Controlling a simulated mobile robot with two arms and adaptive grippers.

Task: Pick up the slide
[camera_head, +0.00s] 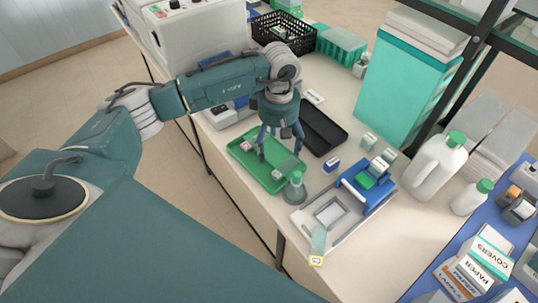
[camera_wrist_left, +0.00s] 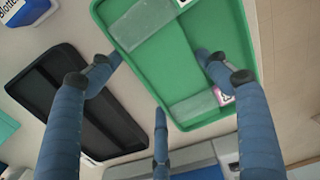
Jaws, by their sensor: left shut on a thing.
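My left gripper (camera_head: 280,148) points down over the green tray (camera_head: 240,152), with its fingers low in the tray. A clear slide (camera_head: 289,165) with a pale label is at the tray's near end, close to the fingertips; it also shows at the top of the left wrist view (camera_wrist_left: 148,20). Another slide (camera_wrist_left: 193,106) with a pink label lies in the tray behind the fingers. My left gripper (camera_wrist_left: 160,70) is shut on a slide, but the contact itself is not clear. A third slide (camera_head: 318,241) with a yellow label is at the table's front edge. My right gripper is not in view.
A black tray (camera_head: 322,130) lies beside the green tray. A small green-topped bottle (camera_head: 295,188) stands close to the green tray's near corner. A white and blue device (camera_head: 375,190) is to the right, with jugs (camera_head: 438,165) beyond. A black basket (camera_head: 285,33) is behind.

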